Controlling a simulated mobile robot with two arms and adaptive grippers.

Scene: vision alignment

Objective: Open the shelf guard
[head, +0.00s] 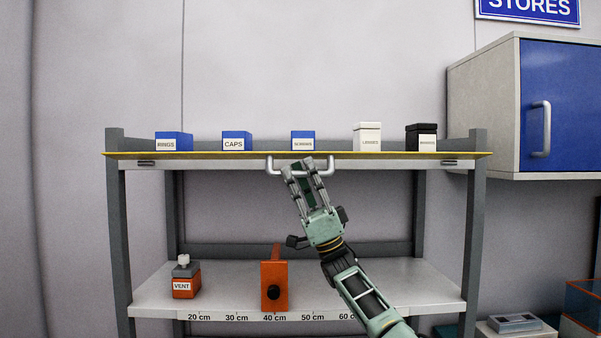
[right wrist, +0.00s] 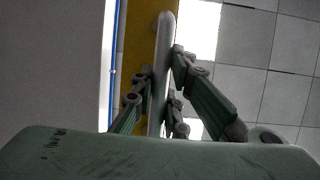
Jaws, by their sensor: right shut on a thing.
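The shelf guard (head: 220,154) shows as a thin yellow strip, nearly edge-on, along the front of the upper shelf. A pale U-shaped handle (head: 329,167) hangs at its middle, with a dark hinge-like fitting near each end. My right gripper (head: 303,168) reaches up from below and is shut on the handle. In the right wrist view the handle bar (right wrist: 161,60) runs between the fingers, with the yellow guard (right wrist: 136,40) behind it. The fingers hide part of the handle. My left gripper is not in view.
Several small labelled boxes stand in a row on the upper shelf, including the blue CAPS box (head: 236,142). The lower shelf (head: 225,291) holds an orange VENT item (head: 186,283) and an orange block (head: 273,288). A blue-door cabinet (head: 560,110) hangs at right.

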